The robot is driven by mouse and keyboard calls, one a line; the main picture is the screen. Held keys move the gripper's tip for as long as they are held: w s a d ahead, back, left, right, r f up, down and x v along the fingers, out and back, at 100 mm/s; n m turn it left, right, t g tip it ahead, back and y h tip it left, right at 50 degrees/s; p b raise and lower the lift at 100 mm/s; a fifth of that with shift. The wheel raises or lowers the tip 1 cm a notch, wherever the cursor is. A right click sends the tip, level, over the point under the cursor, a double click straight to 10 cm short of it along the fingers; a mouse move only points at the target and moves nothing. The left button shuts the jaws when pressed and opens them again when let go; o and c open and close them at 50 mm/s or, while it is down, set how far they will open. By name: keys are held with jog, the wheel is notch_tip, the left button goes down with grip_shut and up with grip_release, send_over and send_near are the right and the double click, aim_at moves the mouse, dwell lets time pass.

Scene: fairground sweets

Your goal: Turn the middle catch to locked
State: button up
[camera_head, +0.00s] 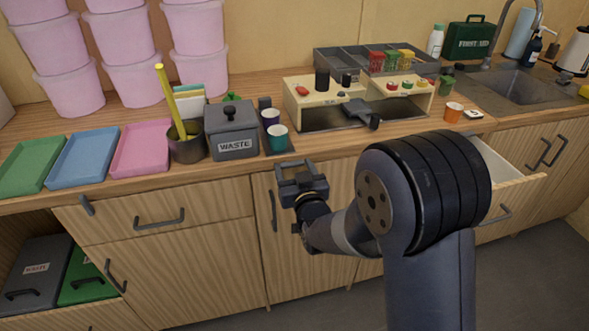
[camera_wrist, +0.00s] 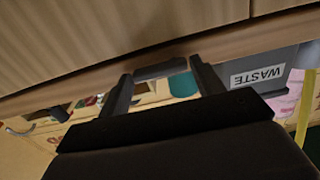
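My gripper (camera_head: 302,168) is in front of the counter's front edge, just right of the dark mat with the cups. In the wrist view, its two fingers (camera_wrist: 164,82) stand wide apart. A dark flat piece (camera_wrist: 160,70) shows between the fingertips against the counter edge; I cannot tell whether it is the middle catch or whether it is touched. A dark catch-like piece (camera_head: 86,205) sits under the counter edge at the left, above a drawer. No catch is plainly readable as the middle one, and its setting cannot be seen.
An open drawer (camera_head: 505,180) sticks out at the right. The floor in front is clear.

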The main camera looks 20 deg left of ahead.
jog(key=c, duration=0.6)
jog(key=shift+f+b, duration=0.15)
jog(key=shift+b, duration=0.25)
jog(key=m+b, duration=0.2)
jog(key=b, duration=0.2)
jog(key=f+m+b, duration=0.1)
jog(key=m+b, duration=0.2)
jog(key=b, duration=0.1)
jog(key=m+b, duration=0.3)
jog(key=b, duration=0.1)
jog(key=shift+s+a+f+b, duration=0.1)
jog(key=shift+f+b, duration=0.2)
jog(key=m+b, duration=0.3)
jog(key=b, duration=0.1)
jog(key=m+b, duration=0.3)
jog(key=b, duration=0.1)
jog(key=a+m+b, duration=0.1)
jog(key=m+b, duration=0.3)
jog(key=shift+s+f, duration=0.15)
jog(key=shift+s, duration=0.15)
